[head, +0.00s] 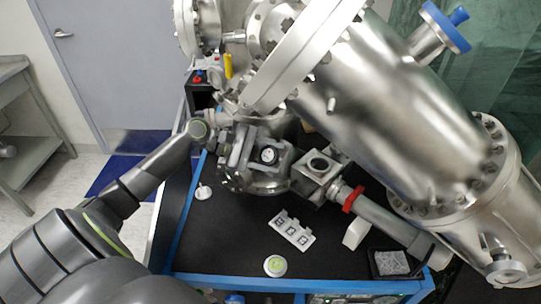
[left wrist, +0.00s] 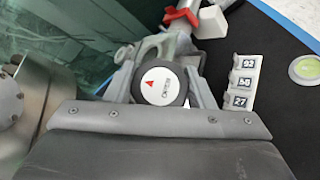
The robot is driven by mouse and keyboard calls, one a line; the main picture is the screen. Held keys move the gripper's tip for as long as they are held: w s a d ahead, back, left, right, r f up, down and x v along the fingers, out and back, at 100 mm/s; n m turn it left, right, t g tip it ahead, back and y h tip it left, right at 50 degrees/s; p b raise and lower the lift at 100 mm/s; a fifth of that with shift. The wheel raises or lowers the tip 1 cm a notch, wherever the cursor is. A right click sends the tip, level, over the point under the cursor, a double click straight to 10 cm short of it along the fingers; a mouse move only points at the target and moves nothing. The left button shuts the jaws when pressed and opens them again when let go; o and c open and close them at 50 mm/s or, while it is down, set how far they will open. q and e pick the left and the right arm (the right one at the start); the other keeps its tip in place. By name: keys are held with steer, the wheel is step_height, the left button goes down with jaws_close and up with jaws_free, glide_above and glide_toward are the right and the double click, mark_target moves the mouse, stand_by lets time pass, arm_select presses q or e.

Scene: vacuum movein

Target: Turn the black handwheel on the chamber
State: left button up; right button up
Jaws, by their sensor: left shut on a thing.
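The black handwheel (head: 268,155) sits on the steel chamber (head: 390,110), near the middle of the head view. It has a white round face with a red triangle mark, clear in the left wrist view (left wrist: 160,86). My left gripper (head: 262,153) is at the handwheel, with its fingers on either side of the rim. In the left wrist view, the gripper (left wrist: 162,84) is shut on the wheel. My right gripper is not in view.
Steel pipes and flanges crowd around the wheel. A red clamp (head: 353,199) sits on a pipe to the right. A white numbered block (head: 291,229) and a round green-topped piece (head: 275,265) lie on the black tabletop (head: 225,235), with bare room to their left.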

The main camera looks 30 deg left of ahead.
arm_select(q)
steer(key=shift+m+g, duration=0.4)
steer(key=o, duration=1)
steer(key=shift+c, duration=0.2)
steer(key=shift+s+a+r, duration=0.1)
steer(key=shift+s+a, duration=0.1)
steer(key=shift+a, duration=0.2)
steer(key=v, duration=1.6)
steer(key=shift+s+r, duration=0.2)
steer(key=shift+r, duration=0.05)
steer(key=shift+a, duration=0.1)
